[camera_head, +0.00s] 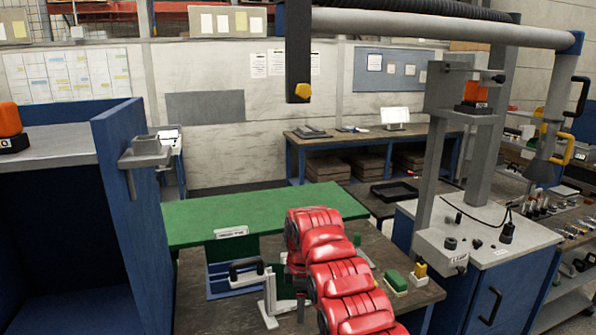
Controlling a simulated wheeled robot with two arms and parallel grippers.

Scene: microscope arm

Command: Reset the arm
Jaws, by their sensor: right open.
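A large grey overhead arm (440,25) spans the top right. A dark vertical post (298,50) with a yellow tip hangs near its left part, and a grey cone-shaped head (546,165) with a yellow handle (561,146) hangs at its right end. My red right arm reaches up over the wooden worktable (195,300). My right gripper (299,285) is open and largely hidden beside the red links, close to a pale bracket (268,298) with a black handle (245,268). I cannot tell whether they touch. My left gripper is out of view.
A green board (190,215) lies behind the bracket. Green and yellow blocks (396,280) stand right of my arm. A blue cabinet (480,290) carries a grey control box (450,245) and post. A blue partition (130,200) stands left. Open air separates the worktable from the overhead arm.

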